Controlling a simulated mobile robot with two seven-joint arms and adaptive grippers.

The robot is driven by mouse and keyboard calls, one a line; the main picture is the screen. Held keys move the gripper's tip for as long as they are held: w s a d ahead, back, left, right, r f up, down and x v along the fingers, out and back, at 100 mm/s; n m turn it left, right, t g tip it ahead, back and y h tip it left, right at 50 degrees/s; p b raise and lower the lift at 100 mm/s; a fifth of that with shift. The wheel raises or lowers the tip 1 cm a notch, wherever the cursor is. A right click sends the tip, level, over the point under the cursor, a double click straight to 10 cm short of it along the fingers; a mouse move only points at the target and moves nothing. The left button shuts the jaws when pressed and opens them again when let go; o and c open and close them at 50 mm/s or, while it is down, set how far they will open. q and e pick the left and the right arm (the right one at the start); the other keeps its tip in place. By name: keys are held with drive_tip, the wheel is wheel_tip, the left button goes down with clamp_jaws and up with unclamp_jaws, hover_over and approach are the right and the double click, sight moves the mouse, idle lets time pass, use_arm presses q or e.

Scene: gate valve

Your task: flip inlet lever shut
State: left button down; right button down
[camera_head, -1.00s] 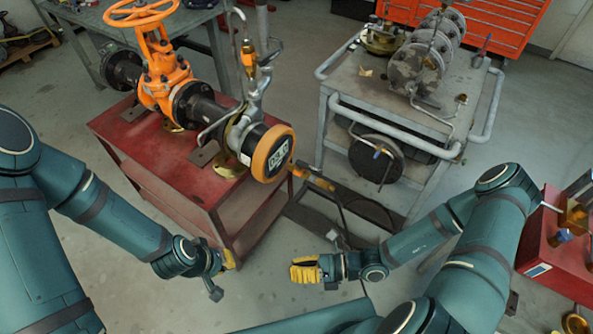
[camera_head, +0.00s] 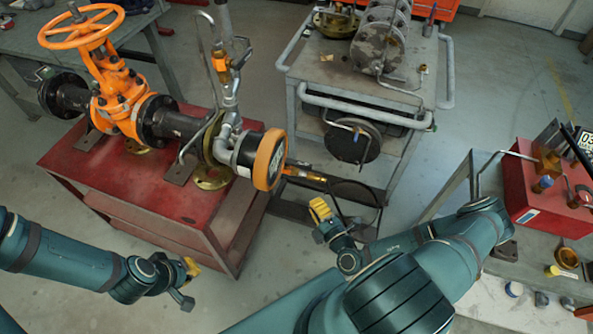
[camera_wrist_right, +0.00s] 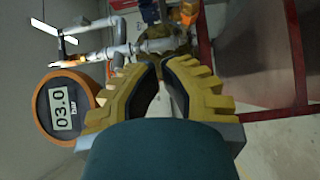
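A bent grey lever rod (camera_head: 209,62) rises beside an orange-bodied small valve (camera_head: 222,62) on the pipe behind the round gauge (camera_head: 270,160); I cannot tell whether it is the inlet lever. An orange-handled part (camera_head: 303,174) sticks out right of the gauge. My right gripper (camera_head: 320,208) is below and right of the gauge, apart from it; its yellow fingers converge with tips close together in the right wrist view (camera_wrist_right: 160,65), nothing between them.
The orange gate valve with handwheel (camera_head: 115,95) sits on the red stand (camera_head: 85,165). A grey cart (camera_head: 360,100) with metal parts stands behind. A red box (camera_head: 525,190) with a bent rod is on the right bench. Open floor lies before the stand.

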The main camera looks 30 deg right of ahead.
idle(0.3)
approach(297, 164)
drive_tip(key=w+a, duration=0.3)
drive_tip(key=w+d, duration=0.1)
drive_tip(key=w+d+b, duration=0.1)
drive_tip(key=shift+w+d+r, duration=0.1)
drive_tip(key=shift+d, duration=0.15)
drive_tip(key=shift+w+d, duration=0.4)
drive_tip(key=shift+d, duration=0.1)
